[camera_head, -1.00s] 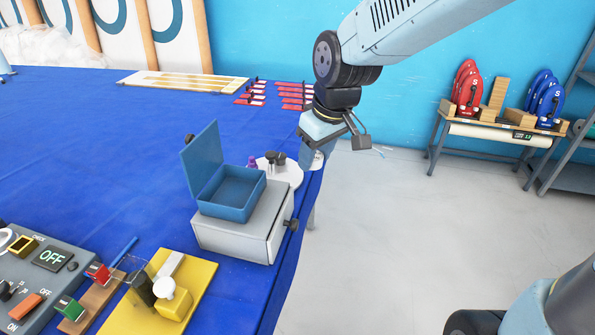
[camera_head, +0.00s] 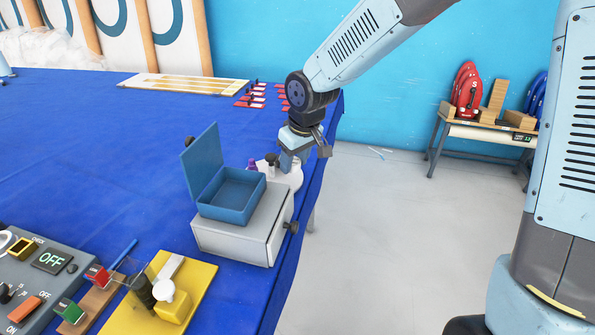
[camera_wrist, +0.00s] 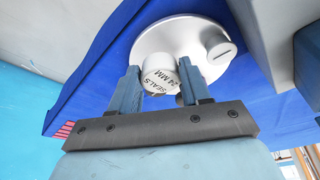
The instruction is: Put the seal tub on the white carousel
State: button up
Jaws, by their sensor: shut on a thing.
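The seal tub (camera_wrist: 159,76) is a small white cylinder with "SEALS 24 MM" on its lid. My gripper (camera_wrist: 160,88) is shut on it, with one grey-blue finger on each side, in the wrist view. The white carousel (camera_wrist: 150,42) is a round disc just beyond the tub in that view. In the head view my gripper (camera_head: 288,168) is over the carousel (camera_head: 293,182), and the tub is hidden or too small to make out. I cannot tell whether the tub touches the disc.
A white tub-like piece with a dark mark (camera_wrist: 217,48) sits on the disc. Dark-topped items (camera_head: 271,159) and a purple item (camera_head: 252,165) are by the carousel's left side. An open blue box (camera_head: 232,195) stands on a grey drawer unit (camera_head: 238,236) in front.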

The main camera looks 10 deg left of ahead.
aim_at(294, 181)
jog(key=shift+w+a+f, duration=0.25)
jog(key=shift+w+f, duration=0.05)
jog(key=shift+f, duration=1.75)
jog(key=shift+s+d+f, duration=0.1)
jog(key=shift+f, duration=0.25)
